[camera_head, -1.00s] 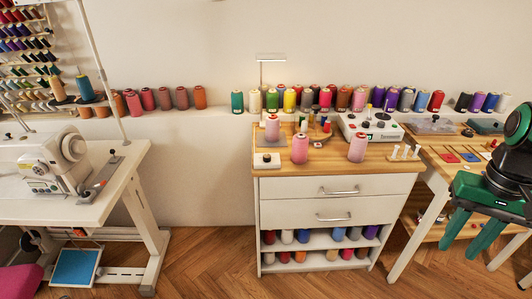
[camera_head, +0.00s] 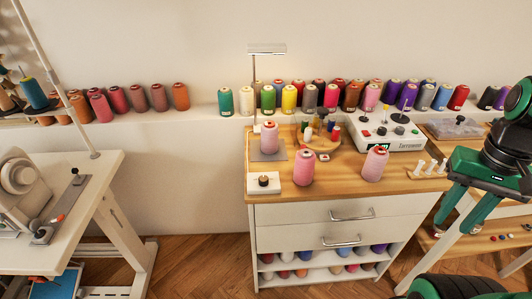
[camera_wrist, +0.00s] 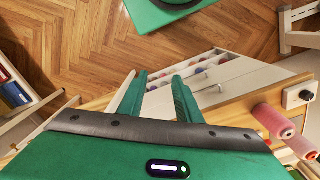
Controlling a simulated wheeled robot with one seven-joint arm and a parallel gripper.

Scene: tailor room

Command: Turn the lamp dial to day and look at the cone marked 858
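A lamp (camera_head: 266,48) with a flat bar head on a thin pole stands at the left of the wooden cabinet top. The white dial box (camera_head: 263,183) with a dark knob sits at the front left corner; it also shows in the wrist view (camera_wrist: 300,94). One pink cone (camera_head: 270,138) stands on the grey plate under the lamp. A second pink cone (camera_head: 304,169) stands right of the dial box, and a third pink cone (camera_head: 375,164) farther right. No cone number or dial setting is readable. My gripper (camera_head: 463,212) is open and empty, right of the cabinet, its fingers apart in the wrist view (camera_wrist: 158,82).
A white instrument box (camera_head: 385,132) stands at the back right of the top, with small white pegs (camera_head: 428,168) in front. A round wooden stand (camera_head: 318,138) holds small spools. Thread cones line the wall ledge. A sewing table (camera_head: 60,220) is at left; floor (camera_head: 205,255) between is clear.

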